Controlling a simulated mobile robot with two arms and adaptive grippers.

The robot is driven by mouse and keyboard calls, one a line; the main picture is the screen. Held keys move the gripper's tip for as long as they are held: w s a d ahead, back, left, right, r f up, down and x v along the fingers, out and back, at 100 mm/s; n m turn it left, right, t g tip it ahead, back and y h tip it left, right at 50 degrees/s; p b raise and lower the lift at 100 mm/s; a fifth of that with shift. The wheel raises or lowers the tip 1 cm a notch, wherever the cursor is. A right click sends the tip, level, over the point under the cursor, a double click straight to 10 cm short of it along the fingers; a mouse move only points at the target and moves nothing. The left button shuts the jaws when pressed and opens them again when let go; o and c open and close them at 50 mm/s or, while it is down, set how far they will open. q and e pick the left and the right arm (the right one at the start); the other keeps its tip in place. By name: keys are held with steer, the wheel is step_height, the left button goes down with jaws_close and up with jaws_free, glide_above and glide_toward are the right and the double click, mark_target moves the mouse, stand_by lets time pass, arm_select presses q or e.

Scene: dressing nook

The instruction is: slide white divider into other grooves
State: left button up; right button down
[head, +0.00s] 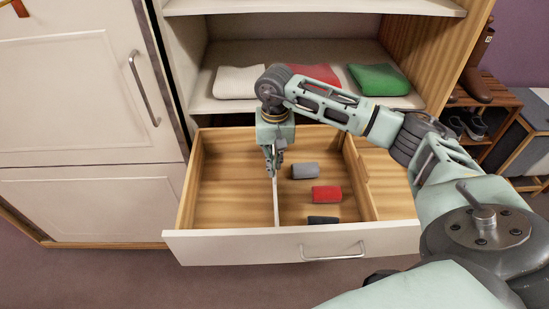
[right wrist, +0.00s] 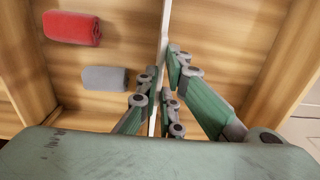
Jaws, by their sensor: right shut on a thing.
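The white divider (head: 276,205) stands upright in the open wooden drawer (head: 205,248), running from near the back to the front and splitting it into a left and a right compartment. My right gripper (head: 273,165) points down into the drawer and is shut on the divider toward its back end. In the right wrist view the divider (right wrist: 164,40) passes between the fingers of my right gripper (right wrist: 161,85). The grooves under the divider cannot be made out. My left gripper is not in view.
The right compartment holds a grey roll (head: 305,171), a red roll (head: 326,195) and a dark roll (head: 322,220). The left compartment is empty. A shelf above carries white (head: 237,82), red (head: 318,73) and green (head: 379,79) folded cloths, close behind my right arm.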

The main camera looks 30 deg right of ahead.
steer(key=shift+f, duration=0.25)
steer(key=c, duration=1.8)
jaws_free()
steer(key=shift+c, duration=0.2)
step_height(320, 180, up, 12)
steer(key=shift+r, duration=0.15)
